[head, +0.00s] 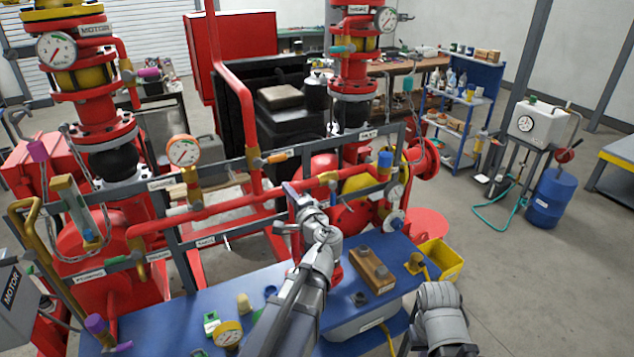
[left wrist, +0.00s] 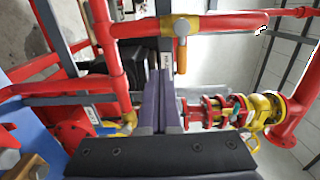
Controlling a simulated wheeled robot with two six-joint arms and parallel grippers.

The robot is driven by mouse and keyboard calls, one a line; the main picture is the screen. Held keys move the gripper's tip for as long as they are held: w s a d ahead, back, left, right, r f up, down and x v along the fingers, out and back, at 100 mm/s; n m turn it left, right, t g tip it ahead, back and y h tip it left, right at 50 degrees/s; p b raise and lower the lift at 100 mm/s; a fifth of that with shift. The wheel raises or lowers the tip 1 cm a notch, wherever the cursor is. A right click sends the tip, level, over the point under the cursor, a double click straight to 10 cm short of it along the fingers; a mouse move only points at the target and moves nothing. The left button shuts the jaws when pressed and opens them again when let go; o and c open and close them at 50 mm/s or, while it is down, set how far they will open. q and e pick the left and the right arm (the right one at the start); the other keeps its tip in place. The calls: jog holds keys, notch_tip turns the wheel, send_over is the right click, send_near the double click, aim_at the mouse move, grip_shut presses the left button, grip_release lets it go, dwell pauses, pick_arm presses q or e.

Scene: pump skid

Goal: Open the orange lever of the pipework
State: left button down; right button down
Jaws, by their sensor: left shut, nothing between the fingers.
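The orange lever (head: 275,158) sticks out to the right from a brass valve (head: 253,160) on a vertical red pipe in the head view. In the left wrist view the orange lever (left wrist: 182,56) points down, across the line of its red pipe, from the brass valve body (left wrist: 181,26). My left gripper (head: 291,190) is shut and empty, below and slightly right of the lever in the head view. In the left wrist view its closed fingertips (left wrist: 160,75) point toward the lever area, apart from the lever. My right gripper is not in view.
A horizontal red pipe (head: 230,203) and grey frame rails surround the gripper. A blue bench (head: 180,310) with a wooden block (head: 371,270) and small fittings lies below. A yellow bin (head: 441,262) stands right. Open floor (head: 545,290) is at the far right.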

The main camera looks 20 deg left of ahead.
aim_at(279, 159)
pick_arm(q)
jog(key=w+a+r+p, duration=0.1)
jog(key=w+a, duration=0.1)
jog(key=w+a+r+p, duration=0.1)
jog(key=w+a, duration=0.1)
jog(key=w, duration=0.1)
jog(key=w+a+r+p, duration=0.1)
jog(key=w+a, duration=0.1)
jog(key=shift+w+a+r, duration=0.25)
jog(key=shift+w+a, duration=0.1)
jog(key=shift+r+p, duration=0.85)
jog(key=shift+p, duration=0.05)
jog(key=shift+s+a+r+p, duration=0.15)
jog(key=shift+s+r+p, duration=0.1)
jog(key=shift+r+p, duration=0.55)
jog(key=shift+s+a+r+p, duration=0.3)
jog(key=shift+s+r+p, duration=0.05)
jog(key=shift+r+p, duration=0.3)
jog(key=shift+s+a+r+p, duration=0.25)
jog(key=shift+s+r+p, duration=0.05)
jog(key=shift+r+p, duration=0.05)
jog(key=shift+s+a+r+p, duration=0.15)
jog(key=shift+r+p, duration=0.2)
jog(key=v, duration=0.9)
dwell(0.3)
